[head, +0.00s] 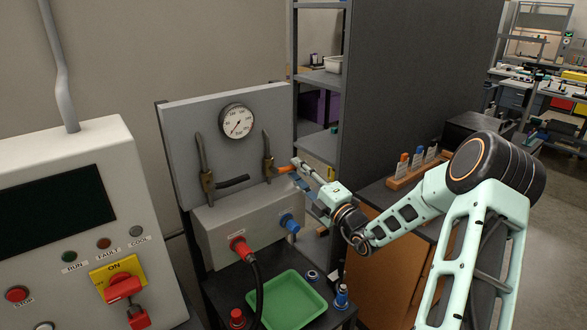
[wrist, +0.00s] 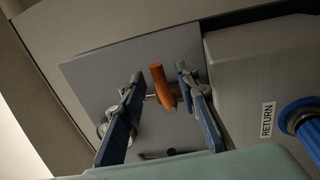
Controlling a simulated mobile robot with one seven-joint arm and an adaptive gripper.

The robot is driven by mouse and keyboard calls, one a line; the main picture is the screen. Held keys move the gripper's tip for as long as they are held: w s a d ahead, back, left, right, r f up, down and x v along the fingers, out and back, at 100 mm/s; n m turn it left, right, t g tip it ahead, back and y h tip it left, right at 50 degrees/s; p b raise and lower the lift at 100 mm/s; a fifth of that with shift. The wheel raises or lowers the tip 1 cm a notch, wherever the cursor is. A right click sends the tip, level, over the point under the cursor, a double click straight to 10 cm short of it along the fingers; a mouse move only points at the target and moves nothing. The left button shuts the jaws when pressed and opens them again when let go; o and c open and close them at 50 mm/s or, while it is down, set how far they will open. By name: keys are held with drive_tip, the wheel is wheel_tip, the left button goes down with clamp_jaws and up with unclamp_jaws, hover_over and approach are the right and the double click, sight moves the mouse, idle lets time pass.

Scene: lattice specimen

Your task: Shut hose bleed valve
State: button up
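Two brass valves are on the grey panel (head: 180,130). The right valve (head: 268,165) has an orange handle (head: 284,169) sticking out to the right. The left valve (head: 206,180) has a black handle (head: 232,181) pointing right. I cannot read which one is the hose bleed valve. My gripper (head: 298,172) is at the orange handle's outer end. In the wrist view, my gripper (wrist: 159,76) is open, with the orange handle (wrist: 160,84) between its two blue fingers and a gap on both sides. Contact is not visible.
A pressure gauge (head: 237,121) sits above the valves. Below is a grey box (head: 215,225) with a red hose fitting (head: 240,247) and a blue RETURN fitting (head: 289,222). A green tray (head: 284,304) lies beneath. A control cabinet (head: 120,165) stands left, a dark partition (head: 405,80) behind.

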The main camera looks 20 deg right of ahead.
drive_tip(key=v, duration=0.9)
drive_tip(key=shift+s, duration=0.2)
drive_tip(key=shift+d, duration=0.15)
